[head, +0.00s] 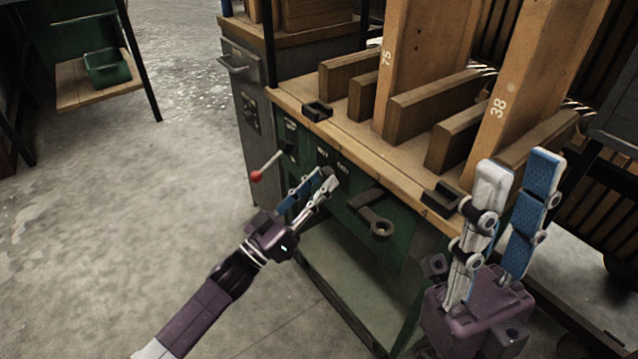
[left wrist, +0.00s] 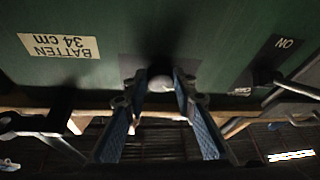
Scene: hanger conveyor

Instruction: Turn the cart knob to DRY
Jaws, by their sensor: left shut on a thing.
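The cart (head: 400,236) has a dark green front panel under a wooden top. My left gripper (head: 323,176) reaches its panel below two small pale labels, too small to read surely. In the left wrist view its fingers (left wrist: 160,88) are shut on the knob (left wrist: 160,82), whose pale rounded end shows between them against a dark patch of panel. The knob is hidden in the head view, and its pointing direction cannot be told. My right gripper (head: 518,168) is open and empty, fingers pointing up, at the cart's right front.
A red-tipped lever (head: 257,176) sticks out left of my left gripper. A dark crank handle (head: 376,216) is to its right. Wooden boards (head: 425,60) stand on the cart top. A label reading BATTEN 34 cm (left wrist: 60,46) shows upside down. Floor at left is clear.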

